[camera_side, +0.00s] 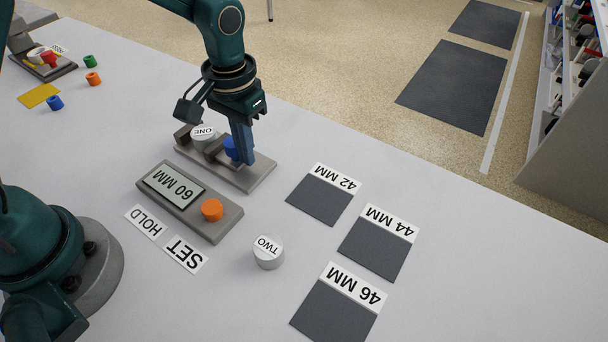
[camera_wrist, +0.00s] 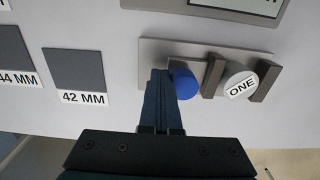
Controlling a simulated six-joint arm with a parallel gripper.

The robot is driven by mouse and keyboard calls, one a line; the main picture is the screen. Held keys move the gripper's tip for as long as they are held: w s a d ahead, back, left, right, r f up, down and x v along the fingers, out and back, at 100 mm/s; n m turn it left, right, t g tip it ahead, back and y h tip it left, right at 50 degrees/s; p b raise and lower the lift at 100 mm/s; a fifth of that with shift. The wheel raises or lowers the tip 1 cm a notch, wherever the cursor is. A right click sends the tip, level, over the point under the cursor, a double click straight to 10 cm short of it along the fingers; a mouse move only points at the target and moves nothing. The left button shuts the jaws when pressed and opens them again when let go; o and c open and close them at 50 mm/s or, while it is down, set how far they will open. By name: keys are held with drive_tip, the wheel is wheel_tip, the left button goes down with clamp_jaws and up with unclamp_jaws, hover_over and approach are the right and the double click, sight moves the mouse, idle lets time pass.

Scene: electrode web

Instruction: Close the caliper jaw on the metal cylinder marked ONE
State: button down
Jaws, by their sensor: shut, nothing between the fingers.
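The metal cylinder marked ONE (camera_side: 203,137) stands on the grey caliper base (camera_side: 258,178), between two dark upright jaws. In the wrist view, cylinder ONE (camera_wrist: 240,86) sits between the outer jaw (camera_wrist: 265,82) and the jaw on the knob side (camera_wrist: 212,76). I cannot tell whether both jaws touch it. The blue knob (camera_wrist: 184,84) sticks out beside the knob-side jaw; it also shows in the side view (camera_side: 231,148), partly hidden by my fingers. My gripper (camera_side: 245,158) is shut and empty, pointing down right beside the knob, on the side away from the cylinder.
A display unit reading 60 MM (camera_side: 174,187) with an orange button (camera_side: 212,210) stands in front of the caliper. The cylinder marked TWO (camera_side: 268,253) stands alone. Dark pads marked 42 MM (camera_side: 320,199), 44 MM (camera_side: 374,249) and 46 MM (camera_side: 334,311) lie at the right, empty.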

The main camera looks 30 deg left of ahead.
drive_tip(key=shift+a, duration=0.85)
idle(0.7)
drive_tip(key=shift+d, duration=0.2)
drive_tip(key=shift+d, duration=0.5)
wheel_tip(320, 180, up, 8)
idle(0.7)
idle(0.4)
idle(0.5)
